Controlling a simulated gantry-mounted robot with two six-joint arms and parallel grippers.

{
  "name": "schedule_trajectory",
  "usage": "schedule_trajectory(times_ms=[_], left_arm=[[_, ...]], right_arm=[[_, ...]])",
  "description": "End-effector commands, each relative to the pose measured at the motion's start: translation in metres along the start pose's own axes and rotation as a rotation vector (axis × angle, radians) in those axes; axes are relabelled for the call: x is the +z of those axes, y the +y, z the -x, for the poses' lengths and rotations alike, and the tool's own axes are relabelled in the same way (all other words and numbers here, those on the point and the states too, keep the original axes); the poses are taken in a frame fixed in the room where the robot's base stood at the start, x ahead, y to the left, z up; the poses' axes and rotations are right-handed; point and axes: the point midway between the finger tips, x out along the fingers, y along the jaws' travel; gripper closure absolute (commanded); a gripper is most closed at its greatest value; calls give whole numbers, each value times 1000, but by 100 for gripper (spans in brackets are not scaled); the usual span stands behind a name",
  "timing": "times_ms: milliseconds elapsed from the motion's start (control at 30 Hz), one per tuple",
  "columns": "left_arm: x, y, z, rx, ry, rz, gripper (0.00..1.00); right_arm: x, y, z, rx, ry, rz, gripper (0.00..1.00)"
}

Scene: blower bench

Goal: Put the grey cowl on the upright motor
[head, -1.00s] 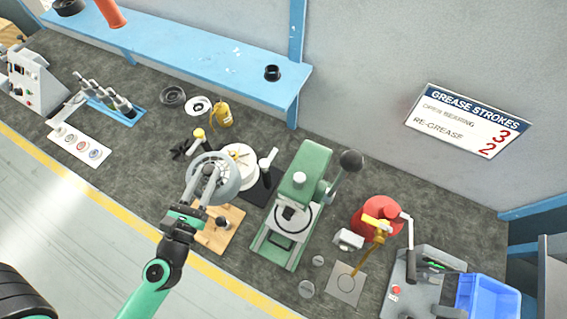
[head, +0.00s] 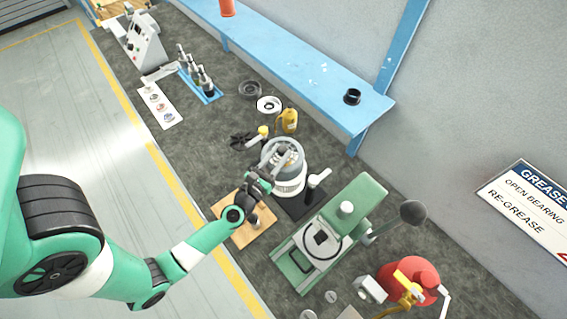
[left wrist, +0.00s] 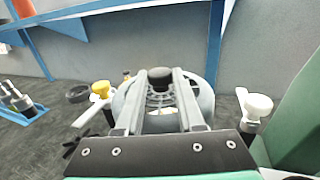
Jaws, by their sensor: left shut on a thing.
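The grey cowl (head: 297,163) is a round shell with a grille in its top. It also shows in the left wrist view (left wrist: 203,100), with a black knob (left wrist: 160,76) at its middle between the fingers. My left gripper (head: 281,157) is shut on the cowl from above. The cowl is directly over the upright motor (head: 290,187), whose pale side shows just below the cowl's rim. I cannot tell whether the cowl touches the motor or is fully seated. The motor's top is hidden. My right gripper is not in view.
A white-handled clamp (head: 318,178) stands close right of the motor, beside the green press (head: 345,215). A wooden board (head: 232,232) lies in front. A yellow bottle (head: 289,121) and dark and white rings (head: 269,104) are behind. The blue shelf (head: 300,70) runs along the wall.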

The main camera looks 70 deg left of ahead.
Motion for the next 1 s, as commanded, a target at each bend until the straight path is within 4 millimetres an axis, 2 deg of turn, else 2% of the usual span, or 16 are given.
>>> schedule_trajectory(times_ms=[33, 300, 500, 767, 900, 933, 1000], left_arm=[[-10, -2, -6, 0, -2, -1, 100], [-18, -4, -14, 0, -2, 0, 100], [-54, -5, -18, 1, -2, -1, 100], [-52, -5, -18, 1, -2, 0, 100], [-57, -5, -18, 0, -2, 0, 100], [-56, -5, -18, 0, -1, 0, 59], [-55, -5, -18, 0, -1, 0, 46]], right_arm=[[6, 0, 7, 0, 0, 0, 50], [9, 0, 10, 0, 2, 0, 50], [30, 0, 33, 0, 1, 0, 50], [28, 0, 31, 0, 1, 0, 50], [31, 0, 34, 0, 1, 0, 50], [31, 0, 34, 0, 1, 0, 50], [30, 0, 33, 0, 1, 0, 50]])
